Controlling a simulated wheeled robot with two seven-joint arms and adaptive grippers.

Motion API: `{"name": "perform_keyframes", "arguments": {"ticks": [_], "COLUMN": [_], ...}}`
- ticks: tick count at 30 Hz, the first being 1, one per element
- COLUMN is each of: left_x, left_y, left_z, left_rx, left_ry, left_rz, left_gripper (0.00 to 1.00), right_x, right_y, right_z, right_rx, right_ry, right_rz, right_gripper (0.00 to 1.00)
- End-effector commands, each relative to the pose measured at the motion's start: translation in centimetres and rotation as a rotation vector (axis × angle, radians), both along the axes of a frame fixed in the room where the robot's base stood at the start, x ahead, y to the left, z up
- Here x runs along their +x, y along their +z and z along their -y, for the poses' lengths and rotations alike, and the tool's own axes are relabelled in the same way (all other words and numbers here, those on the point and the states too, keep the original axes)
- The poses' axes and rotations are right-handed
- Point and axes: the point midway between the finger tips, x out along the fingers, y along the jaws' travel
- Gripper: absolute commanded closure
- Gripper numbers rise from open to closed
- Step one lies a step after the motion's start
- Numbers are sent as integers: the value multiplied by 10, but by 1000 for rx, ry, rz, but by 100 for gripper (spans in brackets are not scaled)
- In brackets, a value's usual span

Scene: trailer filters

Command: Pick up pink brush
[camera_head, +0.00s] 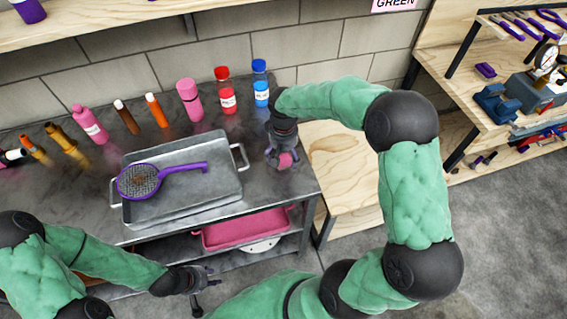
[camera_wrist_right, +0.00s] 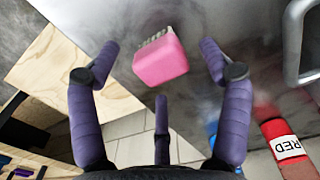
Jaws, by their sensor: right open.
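The pink brush (camera_head: 286,160) is a small pink block on the grey metal table, near its right edge. In the right wrist view the brush (camera_wrist_right: 161,59) shows pale bristles along one side. My right gripper (camera_head: 281,153) is over the brush in the head view. In the wrist view my right gripper (camera_wrist_right: 160,65) is open, with its purple-grey fingers spread on both sides of the brush and visible gaps between. My left gripper (camera_head: 208,284) is in front of the table, away from the brush; its fingers look spread and empty.
A metal tray (camera_head: 225,203) with a purple strainer (camera_head: 140,181) lies left of the brush. Red (camera_head: 227,100) and blue (camera_head: 260,90) bottles stand behind, with several others to the left. A wooden surface (camera_head: 335,160) adjoins the right. A pink tray (camera_head: 240,230) sits on the lower shelf.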

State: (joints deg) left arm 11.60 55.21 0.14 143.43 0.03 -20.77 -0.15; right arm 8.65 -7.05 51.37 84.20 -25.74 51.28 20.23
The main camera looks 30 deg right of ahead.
Motion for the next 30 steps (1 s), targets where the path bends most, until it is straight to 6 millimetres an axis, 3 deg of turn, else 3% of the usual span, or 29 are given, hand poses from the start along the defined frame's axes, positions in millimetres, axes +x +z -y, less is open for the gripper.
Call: {"name": "perform_keyframes", "arguments": {"ticks": [1,5,12,13,20,30], "left_x": [0,0,0,0,0,0], "left_y": [-8,-13,-12,-12,-12,-12], "left_z": [0,0,0,0,0,0], "left_rx": [0,0,0,0,0,0], "left_ry": [0,0,0,0,0,0], "left_rz": [0,0,0,0,0,0], "left_gripper": [60,60,60,60,60,60], "right_x": [-3,-2,-1,-1,-2,-2], "right_y": [-13,-27,-29,-29,-29,-28], "right_z": [0,0,0,0,0,0], "right_rx": [1,0,0,0,0,0], "right_ry": [-1,-1,0,0,0,0], "right_rz": [-3,-1,0,0,0,-1], "right_gripper": [22,22,22,24,88,88]}}
